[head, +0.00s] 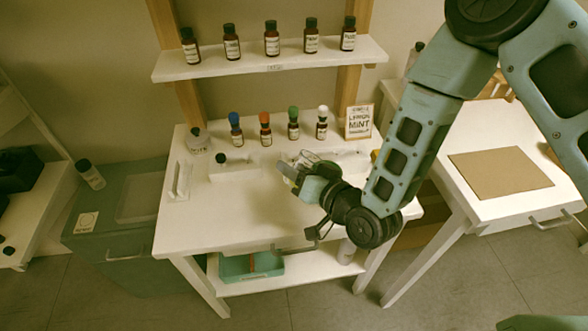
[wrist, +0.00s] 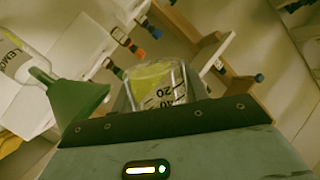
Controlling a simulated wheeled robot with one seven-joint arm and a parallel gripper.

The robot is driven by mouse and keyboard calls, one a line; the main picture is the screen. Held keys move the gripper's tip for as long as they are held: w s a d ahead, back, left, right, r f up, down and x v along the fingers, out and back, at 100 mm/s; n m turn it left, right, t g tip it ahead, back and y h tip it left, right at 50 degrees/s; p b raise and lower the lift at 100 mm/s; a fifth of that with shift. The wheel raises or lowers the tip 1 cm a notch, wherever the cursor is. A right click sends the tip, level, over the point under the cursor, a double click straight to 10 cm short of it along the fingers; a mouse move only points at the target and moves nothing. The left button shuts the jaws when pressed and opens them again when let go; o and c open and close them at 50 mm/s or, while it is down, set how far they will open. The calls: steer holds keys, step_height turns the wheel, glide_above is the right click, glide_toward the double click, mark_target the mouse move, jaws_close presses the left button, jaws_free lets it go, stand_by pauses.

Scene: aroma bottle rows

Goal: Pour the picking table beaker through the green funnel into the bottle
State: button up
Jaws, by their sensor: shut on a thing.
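My gripper (head: 290,176) is over the front middle of the white table, shut on a clear glass beaker. The beaker (wrist: 158,90) shows large in the wrist view, with dark volume marks and yellow liquid inside. A green funnel (wrist: 76,100) is beside the beaker at the left of the wrist view, apart from it.
Bottles with blue (head: 234,117), orange (head: 265,118), green (head: 293,112) and white (head: 322,111) caps stand along the table's back, beside a lemon mint sign (head: 359,122). Brown bottles line the shelf (head: 270,60) above. A side table (head: 500,200) with a brown board stands right.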

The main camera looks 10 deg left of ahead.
mark_target(303, 156)
steer(key=shift+w+d+r+m+y+p, duration=0.15)
steer(key=shift+r+m+y+p, duration=0.15)
steer(key=shift+r+m+p, duration=0.25)
steer(key=shift+f+m, duration=0.45)
steer(key=shift+m, duration=0.4)
steer(key=shift+r+m+g+y+p, duration=0.3)
steer(key=shift+r+m+y+p, duration=0.15)
steer(key=shift+m, duration=0.45)
steer(key=shift+r+m, duration=0.3)
steer(key=shift+m, duration=0.3)
steer(key=shift+r+m+y, duration=0.15)
steer(key=shift+m+y, duration=0.1)
steer(key=shift+m, duration=0.05)
steer(key=shift+w+d+r+m+b, duration=0.3)
steer(key=shift+w+d+m+b, duration=0.05)
steer(key=shift+m+b, duration=0.25)
stand_by(0.4)
steer(key=shift+w+d+r+m+y+b, duration=0.15)
steer(key=shift+r+m+y+b, duration=0.25)
steer(key=shift+m, duration=0.4)
stand_by(3.0)
